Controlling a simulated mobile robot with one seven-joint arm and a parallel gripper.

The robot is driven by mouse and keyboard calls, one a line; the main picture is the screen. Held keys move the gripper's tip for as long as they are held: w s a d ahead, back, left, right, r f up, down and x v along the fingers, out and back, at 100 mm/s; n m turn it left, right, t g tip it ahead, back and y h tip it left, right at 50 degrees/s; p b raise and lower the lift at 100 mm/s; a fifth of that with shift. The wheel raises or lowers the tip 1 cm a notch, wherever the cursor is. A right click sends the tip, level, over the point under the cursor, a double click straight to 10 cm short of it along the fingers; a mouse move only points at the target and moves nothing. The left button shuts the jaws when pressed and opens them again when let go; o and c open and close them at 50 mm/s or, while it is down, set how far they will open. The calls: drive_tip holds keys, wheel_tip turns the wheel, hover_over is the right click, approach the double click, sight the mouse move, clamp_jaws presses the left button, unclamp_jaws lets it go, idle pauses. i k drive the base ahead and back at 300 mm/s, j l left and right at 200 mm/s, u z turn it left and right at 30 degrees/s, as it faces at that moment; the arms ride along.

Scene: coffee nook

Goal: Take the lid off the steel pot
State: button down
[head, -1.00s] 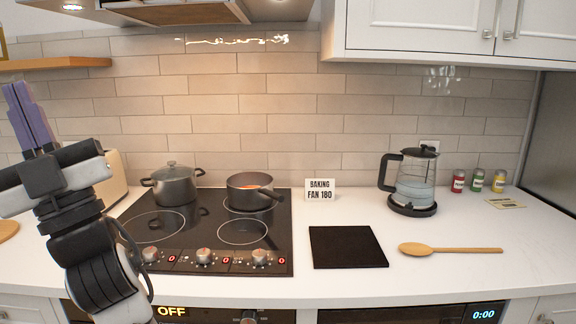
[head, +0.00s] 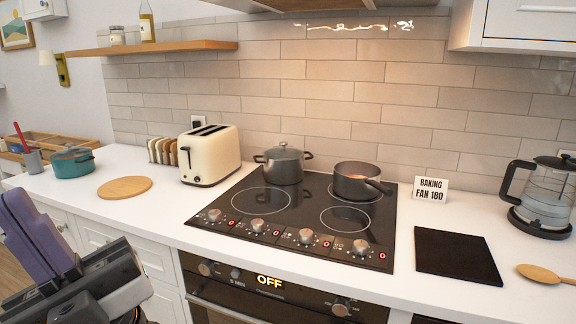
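The steel pot (head: 283,168) is grey with two side handles and stands on the back left of the black cooktop. Its lid (head: 283,151), with a small knob on top, sits on the pot. My gripper (head: 30,232) is at the lower left, far from the pot and in front of the counter's left part. Its purple fingers point up and overlap in this view, so the gap between them cannot be judged. I see nothing held in it.
A saucepan (head: 358,182) with orange contents stands right of the pot, its handle pointing right. A cream toaster (head: 209,156) is to the left. A teal pot (head: 72,162) and round wooden board (head: 125,187) are further left. A kettle (head: 541,197) stands at right.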

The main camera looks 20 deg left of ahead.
sight(283, 152)
drive_tip(key=j+z, duration=0.2)
drive_tip(key=j, duration=0.6)
drive_tip(key=j+z, duration=0.2)
drive_tip(key=j, duration=0.65)
drive_tip(key=j+z, duration=0.15)
drive_tip(key=j, duration=0.7)
drive_tip(key=k+j+z, duration=0.2)
drive_tip(key=j, duration=0.6)
drive_tip(key=i+j, duration=0.15)
drive_tip(key=i, duration=0.35)
drive_tip(key=i+j, duration=0.15)
drive_tip(key=i, duration=0.4)
